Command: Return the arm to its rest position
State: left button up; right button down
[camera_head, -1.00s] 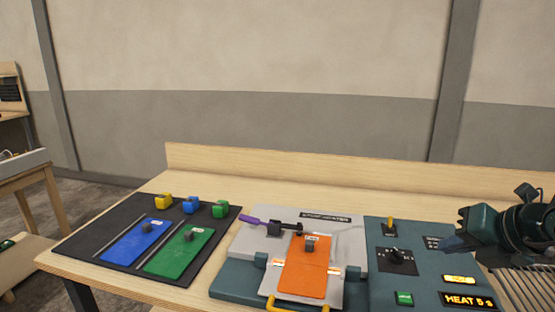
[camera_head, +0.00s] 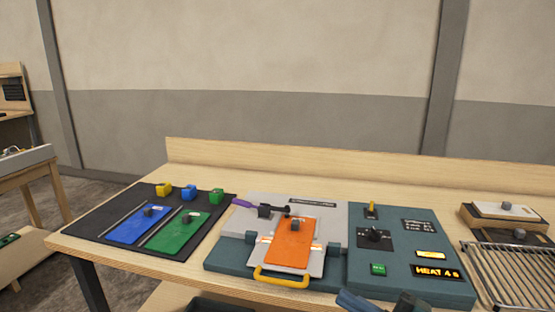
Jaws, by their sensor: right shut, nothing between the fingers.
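My right gripper (camera_head: 352,300) shows only in part at the bottom edge of the head view, below the console. Its fingers are shut and hold nothing. The rest of that arm is mostly cut off by the frame. My left gripper is not in view. The teal console (camera_head: 335,274) stands on the table. An orange plate with a grey knob (camera_head: 294,243) lies on its grey press bed (camera_head: 335,215), with a yellow handle (camera_head: 281,278) in front and a purple-handled lever (camera_head: 243,203) behind. The console's display (camera_head: 437,272) reads HEAT 4 s.
A black mat (camera_head: 105,210) at left carries a blue plate (camera_head: 139,225), a green plate (camera_head: 180,232) and small yellow, blue and green blocks. A wire rack (camera_head: 510,268) and a pale knobbed plate (camera_head: 505,211) are at right. A low backboard (camera_head: 300,165) closes the table's rear.

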jog(key=s+d+f+m+t+h, duration=0.2)
jog(key=f+m+h, duration=0.3)
jog(key=f+m, duration=0.3)
jog(key=s+d+f+m+t+h, duration=0.1)
jog(key=s+f+m+h, duration=0.1)
jog(key=f+m+h, duration=0.55)
jog(key=s+a+f+m+g, duration=0.1)
jog(key=s+f+m+g, duration=0.3)
jog(key=s+f, duration=0.5)
notch_tip(320, 180, down, 3)
jog(key=shift+s+f+m+b, duration=0.1)
jog(key=shift+s+m+b, duration=0.05)
jog(key=shift+m+b, duration=0.3)
